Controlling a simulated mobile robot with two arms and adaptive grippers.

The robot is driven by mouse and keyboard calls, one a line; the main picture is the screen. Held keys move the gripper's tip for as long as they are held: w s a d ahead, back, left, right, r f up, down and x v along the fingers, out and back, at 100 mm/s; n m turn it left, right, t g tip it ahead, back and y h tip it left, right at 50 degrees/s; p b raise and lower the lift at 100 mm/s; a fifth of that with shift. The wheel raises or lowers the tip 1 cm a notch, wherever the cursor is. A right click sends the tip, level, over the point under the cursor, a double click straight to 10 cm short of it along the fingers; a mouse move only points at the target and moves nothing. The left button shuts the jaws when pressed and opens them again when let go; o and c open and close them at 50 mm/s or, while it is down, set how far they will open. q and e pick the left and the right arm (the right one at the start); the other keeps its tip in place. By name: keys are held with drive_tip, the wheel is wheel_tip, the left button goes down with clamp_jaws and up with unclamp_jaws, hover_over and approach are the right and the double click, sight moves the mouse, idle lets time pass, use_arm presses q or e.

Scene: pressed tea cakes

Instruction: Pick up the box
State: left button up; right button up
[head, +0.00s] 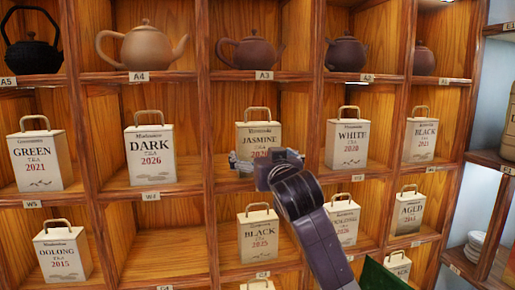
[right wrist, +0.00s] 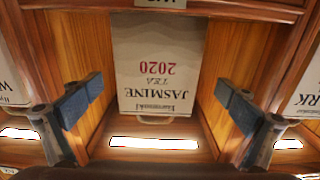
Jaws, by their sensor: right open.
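The white JASMINE TEA 2020 box (head: 259,138) stands upright in a middle-row cubby, its loop handle on top. My right gripper (head: 262,165) is in front of that cubby and hides the box's lower part in the head view. In the right wrist view the same box (right wrist: 155,65) appears upside down, with its handle toward the bottom. The open fingers of my right gripper (right wrist: 158,104) show to either side of it in the picture, apart from it and empty. My left gripper is not in view.
Wooden dividers (head: 203,140) flank the JASMINE cubby. Teapots, including a tan one (head: 142,47), stand on the shelf above.

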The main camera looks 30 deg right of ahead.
sight(260, 150)
drive_tip(key=p+x, duration=0.2)
drive_tip(key=x, duration=0.2)
drive_tip(key=shift+d+r+p, duration=0.15)
drive_tip(key=shift+d+p, duration=0.1)
drive_tip(key=shift+p, duration=0.1)
drive_tip(key=shift+w, duration=0.45)
drive_tip(key=shift+c, duration=0.6)
drive_tip(key=c, duration=1)
drive_tip(key=shift+c, duration=0.6)
drive_tip(key=shift+d, duration=0.1)
